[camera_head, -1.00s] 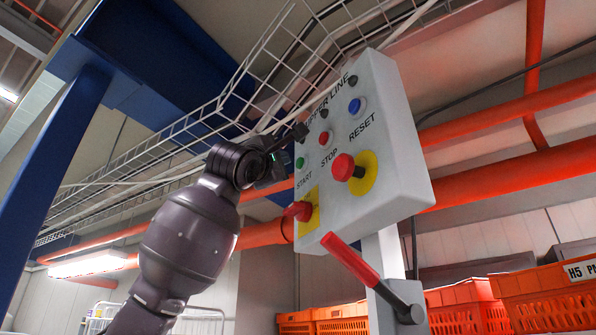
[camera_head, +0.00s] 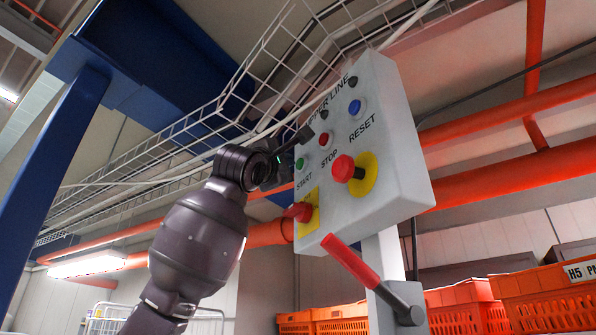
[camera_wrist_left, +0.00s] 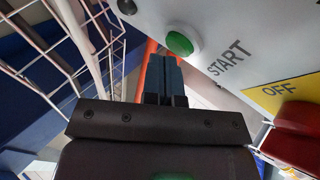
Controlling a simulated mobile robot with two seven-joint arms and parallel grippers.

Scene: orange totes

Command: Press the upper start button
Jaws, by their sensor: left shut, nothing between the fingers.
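The grey control box (camera_head: 390,195) has a green start button (camera_head: 300,163) at its left edge, above the word START. The button also shows in the left wrist view (camera_wrist_left: 179,43), round and domed with a pale ring. My left gripper (camera_head: 301,136) is shut and empty. In the head view its dark fingers reach toward the box's left edge, just above the green button. In the left wrist view the shut fingertips (camera_wrist_left: 162,60) are just left of and below the button. Whether they touch the box, I cannot tell. My right gripper is not in view.
The box also carries a red stop button (camera_head: 325,138), a blue reset button (camera_head: 355,106), a red mushroom button (camera_head: 343,168) on yellow and a red OFF switch (camera_head: 300,211). A red-handled lever (camera_head: 350,260) is below. A wire cable tray (camera_head: 215,115) runs behind my arm.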

